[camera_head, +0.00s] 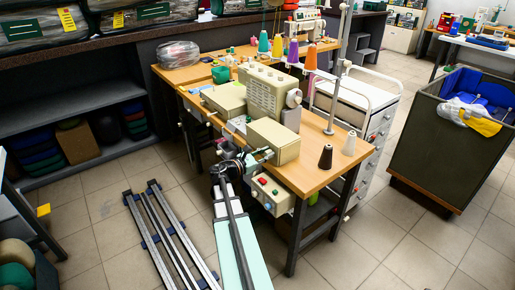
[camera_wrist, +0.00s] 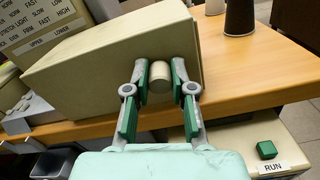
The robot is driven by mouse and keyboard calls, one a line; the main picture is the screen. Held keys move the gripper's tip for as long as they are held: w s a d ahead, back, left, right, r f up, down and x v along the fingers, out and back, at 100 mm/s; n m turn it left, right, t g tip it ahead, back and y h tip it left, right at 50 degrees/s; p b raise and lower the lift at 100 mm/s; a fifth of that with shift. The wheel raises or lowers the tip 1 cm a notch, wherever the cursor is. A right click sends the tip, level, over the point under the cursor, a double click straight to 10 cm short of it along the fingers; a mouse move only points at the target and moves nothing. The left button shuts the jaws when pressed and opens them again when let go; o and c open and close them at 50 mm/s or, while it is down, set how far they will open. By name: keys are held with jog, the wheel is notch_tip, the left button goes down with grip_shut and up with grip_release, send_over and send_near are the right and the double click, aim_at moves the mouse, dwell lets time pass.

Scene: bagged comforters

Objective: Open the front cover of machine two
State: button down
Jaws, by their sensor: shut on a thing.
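The overlock sewing machine (camera_head: 270,92) is beige and stands on the wooden table. Its boxy beige front cover (camera_head: 273,140) sits low at the near side and fills the upper middle of the wrist view (camera_wrist: 100,75). It looks closed. A round beige knob (camera_wrist: 160,80) sticks out of the cover's near face. My gripper (camera_wrist: 160,88) has its green-padded fingers on either side of the knob, shut on it. In the head view my gripper (camera_head: 262,156) is at the cover's near left end, and the knob cannot be made out there.
A control box (camera_head: 270,194) with buttons hangs under the table edge, and its green RUN button (camera_wrist: 266,150) is right of my gripper. A black cone (camera_head: 325,157) and a white cone (camera_head: 349,143) stand on the table (camera_head: 313,175). A cloth bin (camera_head: 450,140) stands right.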

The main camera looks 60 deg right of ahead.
jog(key=shift+s+a, duration=0.1)
jog(key=shift+s, duration=0.3)
jog(key=c, duration=1)
grip_release()
jog(key=v, duration=1.2)
